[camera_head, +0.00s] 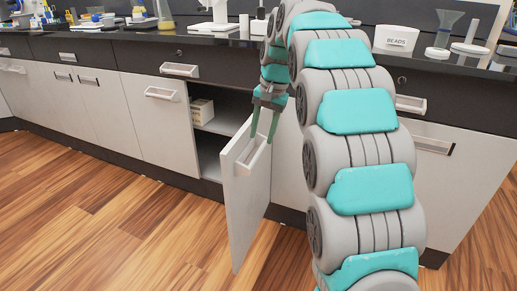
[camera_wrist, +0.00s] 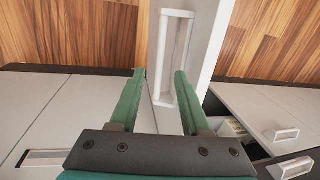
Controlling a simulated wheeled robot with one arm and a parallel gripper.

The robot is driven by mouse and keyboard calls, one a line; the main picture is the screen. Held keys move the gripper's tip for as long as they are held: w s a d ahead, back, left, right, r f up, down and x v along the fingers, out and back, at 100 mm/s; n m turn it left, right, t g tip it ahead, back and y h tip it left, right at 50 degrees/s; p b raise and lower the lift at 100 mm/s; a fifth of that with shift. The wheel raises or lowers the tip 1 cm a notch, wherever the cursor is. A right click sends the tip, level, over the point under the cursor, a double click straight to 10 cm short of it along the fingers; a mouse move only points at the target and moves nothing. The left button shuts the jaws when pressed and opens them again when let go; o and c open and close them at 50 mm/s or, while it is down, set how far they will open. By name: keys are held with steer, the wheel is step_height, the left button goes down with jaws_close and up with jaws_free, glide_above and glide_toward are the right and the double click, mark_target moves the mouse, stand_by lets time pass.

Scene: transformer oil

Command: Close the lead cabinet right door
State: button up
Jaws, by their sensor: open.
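The lead cabinet right door (camera_head: 247,199) is a light grey panel that stands open, swung out from the lab bench. It has a pale handle (camera_head: 252,155) near its top, which also shows in the wrist view (camera_wrist: 174,57). My gripper (camera_head: 263,138) is at the top of the door, beside the handle. In the wrist view, the green fingers (camera_wrist: 160,75) are spread, with the lower part of the handle and the door's edge between and beyond them. I cannot tell whether a finger touches the door. The arm hides part of the bench to the right.
The cabinet opening (camera_head: 222,122) shows a shelf with a small white box (camera_head: 202,111). The closed left door (camera_head: 160,122) is beside it. A drawer handle (camera_head: 180,69) sticks out above. The black countertop holds glassware and a BEADS box (camera_head: 396,38). The wooden floor (camera_head: 110,220) in front is clear.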

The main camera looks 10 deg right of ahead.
mark_target(257, 154)
steer(key=f, duration=0.4)
steer(key=a+f, duration=0.1)
steer(key=f, duration=0.1)
steer(key=shift+w+f, duration=0.1)
steer(key=shift+w, duration=0.25)
steer(key=shift+c, duration=0.3)
jaws_close()
stand_by(0.7)
